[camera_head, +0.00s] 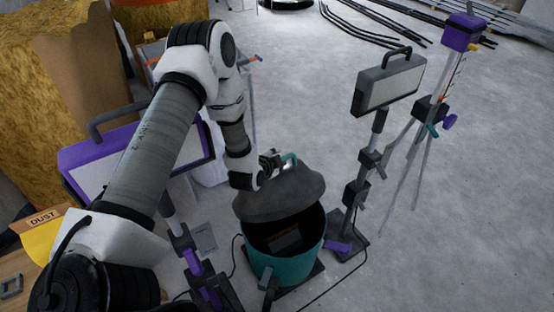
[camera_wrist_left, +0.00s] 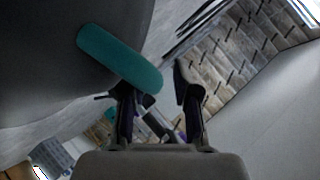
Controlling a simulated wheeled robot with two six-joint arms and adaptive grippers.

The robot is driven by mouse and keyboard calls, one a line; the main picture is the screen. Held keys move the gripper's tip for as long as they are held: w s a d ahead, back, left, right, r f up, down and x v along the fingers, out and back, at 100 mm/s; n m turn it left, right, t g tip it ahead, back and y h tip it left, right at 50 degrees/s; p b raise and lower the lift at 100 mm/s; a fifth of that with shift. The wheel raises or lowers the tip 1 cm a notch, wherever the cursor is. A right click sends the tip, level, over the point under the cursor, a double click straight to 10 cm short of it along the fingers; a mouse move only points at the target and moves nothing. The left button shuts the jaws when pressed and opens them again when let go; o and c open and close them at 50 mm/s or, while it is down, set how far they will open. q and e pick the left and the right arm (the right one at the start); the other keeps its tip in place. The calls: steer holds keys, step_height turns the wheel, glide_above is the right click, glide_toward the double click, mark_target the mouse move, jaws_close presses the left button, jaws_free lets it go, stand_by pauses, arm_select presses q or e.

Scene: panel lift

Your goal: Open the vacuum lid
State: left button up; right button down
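The vacuum's teal drum (camera_head: 283,262) stands on the floor, its dark inside showing. Its grey domed lid (camera_head: 282,193) is raised and tilted over the back of the rim. The lid's teal handle (camera_head: 290,158) is on top, partly hidden by my left gripper (camera_head: 272,162). In the left wrist view the handle (camera_wrist_left: 120,58) crosses in front of the left finger, with the dark lid (camera_wrist_left: 50,60) behind it. My left gripper (camera_wrist_left: 158,92) has its fingers apart, with a gap between the handle's end and the right finger. My right gripper is not in view.
A work light (camera_head: 388,84) on a stand is right of the drum, and a purple-framed light (camera_head: 85,170) is at left. A purple-topped tripod (camera_head: 462,32) stands farther right. A cable (camera_head: 338,279) runs along the floor.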

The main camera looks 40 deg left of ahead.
arm_select(q)
steer(key=shift+s+d+r+p, duration=0.15)
steer(key=shift+s+r+p, duration=0.25)
steer(key=shift+r+p, duration=0.15)
steer(key=p+v, duration=0.2)
steer(key=v, duration=0.1)
steer(key=shift+f, duration=0.1)
steer(key=shift+s+d+r+p, duration=0.2)
steer(key=shift+s+p, duration=0.15)
steer(key=shift+p, duration=0.2)
steer(key=shift+s+d+r+p, duration=0.1)
steer(key=shift+s+d+p, duration=0.1)
steer(key=shift+s+p, duration=0.25)
steer(key=shift+s+d+r+p, duration=0.3)
steer(key=shift+r+p, duration=0.1)
steer(key=shift+p, duration=0.1)
steer(key=shift+r, duration=0.1)
steer(key=shift+d, duration=0.1)
steer(key=shift+s, duration=0.1)
steer(key=shift+p, duration=0.4)
steer(key=shift+s, duration=0.1)
